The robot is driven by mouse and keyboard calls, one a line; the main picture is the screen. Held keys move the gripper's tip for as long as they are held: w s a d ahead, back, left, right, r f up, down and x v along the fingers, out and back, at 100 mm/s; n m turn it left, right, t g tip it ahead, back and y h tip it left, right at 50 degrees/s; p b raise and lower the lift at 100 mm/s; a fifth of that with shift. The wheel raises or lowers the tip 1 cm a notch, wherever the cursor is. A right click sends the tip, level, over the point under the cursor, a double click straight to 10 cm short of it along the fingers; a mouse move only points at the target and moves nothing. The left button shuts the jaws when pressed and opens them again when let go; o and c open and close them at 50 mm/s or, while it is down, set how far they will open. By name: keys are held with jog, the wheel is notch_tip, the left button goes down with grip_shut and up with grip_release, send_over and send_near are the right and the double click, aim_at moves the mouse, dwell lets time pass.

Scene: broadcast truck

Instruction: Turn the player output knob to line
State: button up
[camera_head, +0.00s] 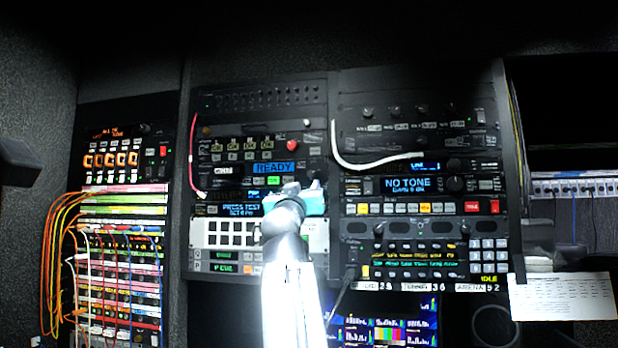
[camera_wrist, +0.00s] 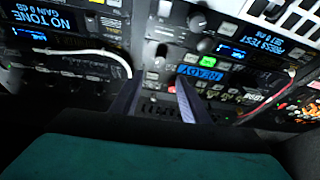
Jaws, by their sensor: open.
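My gripper (camera_head: 300,187) is in front of the middle rack, just below and right of the blue READY display (camera_head: 273,168). In the wrist view, which is upside down, its two fingers (camera_wrist: 158,88) stand apart with nothing between them. A dark round knob (camera_wrist: 207,45) shows beside the small blue display, near READY (camera_wrist: 198,73). A second knob (camera_wrist: 197,20) is above it in that view. I cannot read a label that tells which knob is the player output, nor its setting. My gripper hides part of this area in the head view.
A red button (camera_head: 292,145) is above my gripper. A white cable (camera_head: 370,163) loops across the right rack by the NO TONE display (camera_head: 408,185). Coloured patch cables (camera_head: 62,240) hang at left. A paper sheet (camera_head: 563,297) is at lower right.

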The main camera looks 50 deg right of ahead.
aim_at(312, 174)
jog(key=shift+p+x, duration=1.1)
jog(key=shift+x, duration=5.6)
grip_shut()
jog(key=shift+r+n+t+y+p, duration=0.1)
jog(key=shift+n+t+y+p, duration=0.2)
jog(key=shift+n+p, duration=0.5)
grip_release()
